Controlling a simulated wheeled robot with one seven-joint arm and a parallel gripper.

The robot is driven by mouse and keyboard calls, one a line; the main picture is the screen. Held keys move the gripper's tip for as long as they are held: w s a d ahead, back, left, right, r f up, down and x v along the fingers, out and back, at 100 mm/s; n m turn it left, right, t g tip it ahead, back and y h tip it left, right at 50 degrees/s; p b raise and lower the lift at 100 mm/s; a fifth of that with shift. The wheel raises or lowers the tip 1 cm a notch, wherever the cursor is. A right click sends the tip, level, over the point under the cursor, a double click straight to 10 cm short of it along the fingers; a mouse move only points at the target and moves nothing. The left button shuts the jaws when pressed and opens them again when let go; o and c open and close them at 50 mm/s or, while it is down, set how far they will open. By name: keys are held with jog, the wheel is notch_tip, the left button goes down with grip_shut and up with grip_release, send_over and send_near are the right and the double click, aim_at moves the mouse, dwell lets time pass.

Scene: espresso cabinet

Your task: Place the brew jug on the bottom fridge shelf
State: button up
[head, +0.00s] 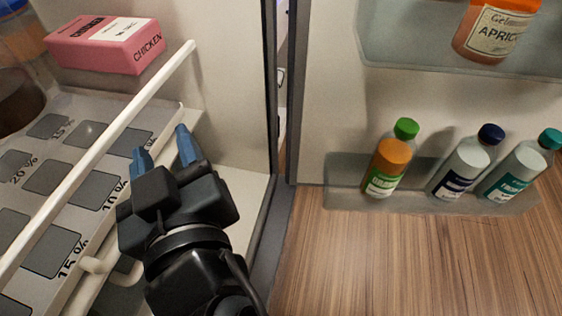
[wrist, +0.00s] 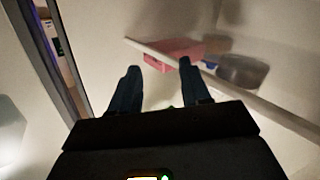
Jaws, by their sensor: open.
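My gripper (head: 163,146) is open and empty inside the fridge, near the right inner wall and the right end of a grey shelf or tray (head: 100,112) printed with percentages. Its blue fingers also show in the wrist view (wrist: 158,70), apart and with nothing between them. A dark brown see-through vessel (head: 18,108) is cut off at the left edge of the head view. It may be the brew jug, but I cannot tell. A round grey vessel (wrist: 240,70) shows behind the rail in the wrist view. I cannot tell which surface is the bottom shelf.
A white rail (head: 110,135) runs across the shelf front, left of my gripper. A pink chicken carton (head: 108,45) lies behind it. The open door at right has a lower rack (head: 345,190) with several bottles and an orange apricot jar (head: 492,30) above.

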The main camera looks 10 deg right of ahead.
jog(key=s+d+f+g, duration=0.1)
jog(key=s+d+f, duration=0.3)
jog(key=d+f, duration=0.4)
jog(key=s+d+f+g, duration=0.1)
jog(key=s+d+f, duration=0.4)
jog(key=d, duration=0.5)
jog(key=s+d+m+h, duration=0.2)
jog(key=s+d, duration=0.4)
jog(key=s, duration=0.3)
jog(key=s+d+r+m+h, duration=0.1)
jog(key=s+d+m+h, duration=0.1)
jog(key=s+d, duration=0.4)
jog(key=s+m, duration=0.1)
jog(key=s, duration=0.2)
jog(key=shift+m+h, duration=0.4)
jog(key=shift+d+r, duration=0.1)
jog(key=shift+d, duration=0.1)
